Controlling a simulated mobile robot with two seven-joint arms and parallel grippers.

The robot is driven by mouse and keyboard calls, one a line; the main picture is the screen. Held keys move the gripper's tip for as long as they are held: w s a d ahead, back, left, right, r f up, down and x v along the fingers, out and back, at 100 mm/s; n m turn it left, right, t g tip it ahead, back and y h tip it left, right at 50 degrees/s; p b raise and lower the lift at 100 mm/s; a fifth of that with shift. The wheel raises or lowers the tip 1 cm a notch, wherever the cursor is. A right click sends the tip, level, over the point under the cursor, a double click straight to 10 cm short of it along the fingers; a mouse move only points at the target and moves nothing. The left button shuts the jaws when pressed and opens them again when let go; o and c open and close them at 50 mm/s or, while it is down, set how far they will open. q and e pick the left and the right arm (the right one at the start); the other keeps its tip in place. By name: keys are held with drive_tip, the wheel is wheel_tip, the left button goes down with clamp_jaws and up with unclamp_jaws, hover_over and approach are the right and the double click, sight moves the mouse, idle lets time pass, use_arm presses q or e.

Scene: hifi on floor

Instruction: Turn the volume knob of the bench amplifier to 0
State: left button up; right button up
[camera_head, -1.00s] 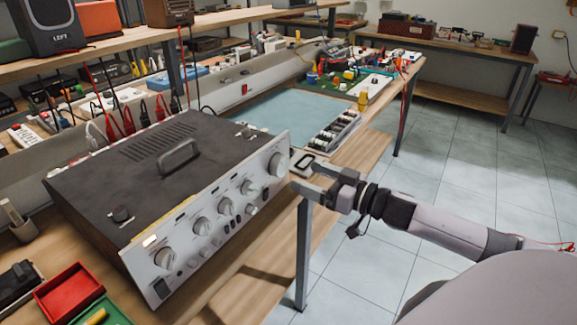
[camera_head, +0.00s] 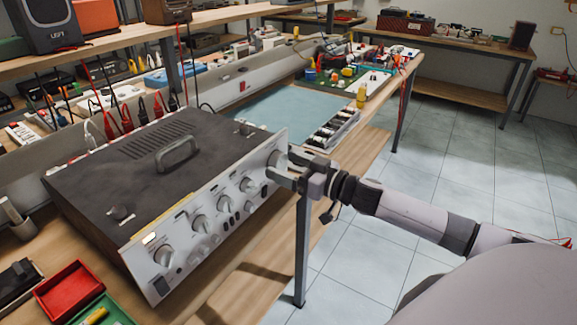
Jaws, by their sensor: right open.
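The bench amplifier (camera_head: 208,160) stands on the wooden bench, a dark-topped box with a handle and a silver front panel (camera_head: 222,235) facing right. Its large round silver knob (camera_head: 273,158) is at the far right end of the panel. My right gripper (camera_head: 280,168) is open at this knob, its fingertips reaching the knob's sides and hiding part of it. I cannot tell whether they touch it. The knob's pointer and scale are too small to read. Smaller knobs (camera_head: 225,201) and another large knob (camera_head: 164,255) sit along the panel. My left gripper is not in view.
A tray of small parts (camera_head: 334,128) and a blue mat (camera_head: 280,108) lie behind the amplifier. Red (camera_head: 68,290) and green (camera_head: 98,312) bins are at front left. The bench edge and leg (camera_head: 302,250) are below my right gripper. Open floor lies to the right.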

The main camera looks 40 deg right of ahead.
drive_tip(key=c, duration=1.1)
drive_tip(key=shift+o, duration=0.2)
drive_tip(key=shift+n, duration=0.3)
